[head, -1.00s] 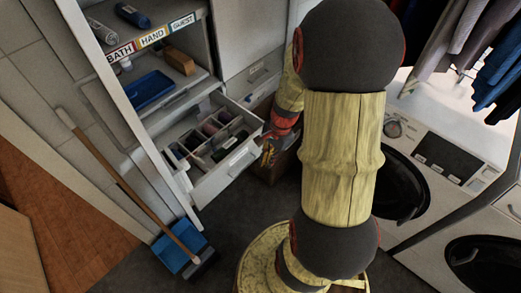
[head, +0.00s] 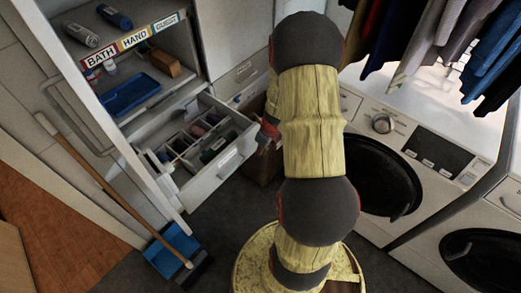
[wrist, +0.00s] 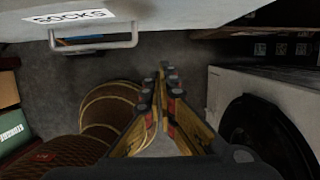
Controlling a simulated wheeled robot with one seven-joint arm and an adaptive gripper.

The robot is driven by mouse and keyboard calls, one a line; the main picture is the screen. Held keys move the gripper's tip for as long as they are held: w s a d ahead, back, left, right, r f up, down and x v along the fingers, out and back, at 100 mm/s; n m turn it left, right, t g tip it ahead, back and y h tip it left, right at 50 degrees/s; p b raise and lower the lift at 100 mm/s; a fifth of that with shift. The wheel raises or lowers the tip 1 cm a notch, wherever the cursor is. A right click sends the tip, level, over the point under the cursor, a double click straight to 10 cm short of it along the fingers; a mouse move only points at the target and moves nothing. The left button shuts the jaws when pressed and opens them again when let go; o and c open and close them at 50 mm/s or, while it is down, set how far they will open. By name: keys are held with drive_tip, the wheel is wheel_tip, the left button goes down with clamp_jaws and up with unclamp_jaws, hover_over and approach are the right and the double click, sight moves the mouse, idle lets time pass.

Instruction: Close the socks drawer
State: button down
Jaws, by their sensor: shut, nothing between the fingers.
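The socks drawer (head: 221,172) stands pulled out of the white cabinet in the head view, with small dark and coloured items in its divided compartments. In the wrist view its white front (wrist: 190,14) crosses the top, with a SOCKS label (wrist: 70,17) and a metal bar handle (wrist: 94,46). My gripper (wrist: 167,75) is shut and empty, with its fingertips just below the drawer front and to the right of the handle. In the head view my gripper (head: 267,136) is at the right end of the drawer front, partly hidden by my arm. I cannot tell whether they touch.
Shelves above the drawer hold a blue tray (head: 131,94) and bottles. A broom (head: 115,185) and blue dustpan (head: 170,250) stand at left. Washing machines (head: 385,175) are at right, under hanging clothes (head: 440,40). Dark floor (head: 225,222) is clear before the drawer.

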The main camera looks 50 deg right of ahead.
sight(251, 151)
drive_tip(key=w+f+b, duration=0.3)
drive_tip(key=w+f, duration=0.2)
drive_tip(key=shift+w+f, duration=0.2)
drive_tip(key=shift+f, duration=0.2)
drive_tip(key=shift+w+a, duration=0.1)
